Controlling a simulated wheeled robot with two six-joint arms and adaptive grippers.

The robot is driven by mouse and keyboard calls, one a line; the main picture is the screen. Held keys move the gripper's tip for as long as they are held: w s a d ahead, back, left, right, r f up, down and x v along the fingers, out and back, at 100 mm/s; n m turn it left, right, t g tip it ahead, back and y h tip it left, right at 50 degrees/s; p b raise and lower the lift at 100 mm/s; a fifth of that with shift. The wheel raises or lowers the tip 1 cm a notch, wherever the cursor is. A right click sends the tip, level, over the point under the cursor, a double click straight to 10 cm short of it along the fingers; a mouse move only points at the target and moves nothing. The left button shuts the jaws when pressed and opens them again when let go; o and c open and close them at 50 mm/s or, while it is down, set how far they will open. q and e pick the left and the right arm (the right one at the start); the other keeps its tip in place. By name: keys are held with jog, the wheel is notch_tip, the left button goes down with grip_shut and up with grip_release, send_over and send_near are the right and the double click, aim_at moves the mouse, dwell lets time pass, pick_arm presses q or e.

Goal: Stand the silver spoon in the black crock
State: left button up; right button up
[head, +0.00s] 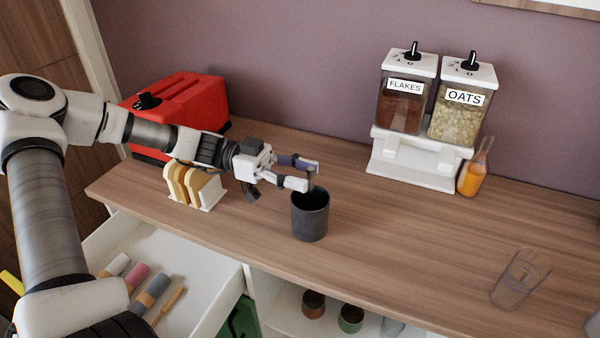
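The black crock (310,222) stands upright on the wooden counter near its front edge, in the middle of the head view. My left gripper (312,176) reaches in from the left, with its fingertips just above the crock's rim. A small greyish sliver shows between the fingertips and the crock's mouth, but I cannot tell whether it is the silver spoon or part of a finger. No spoon can be clearly made out, and the crock's inside is mostly hidden. Whether the fingers are closed on anything is too small to tell. My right gripper is not in view.
A toast rack (207,192) with bread and a red appliance (190,100) stand near my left arm. A cereal dispenser (425,115), an orange bottle (474,174) and a clear glass (520,279) are to the right. An open drawer (205,260) juts out below the counter.

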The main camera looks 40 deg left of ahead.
pick_arm(q)
notch_tip(320, 180, up, 10)
dwell(0.5)
dwell(0.8)
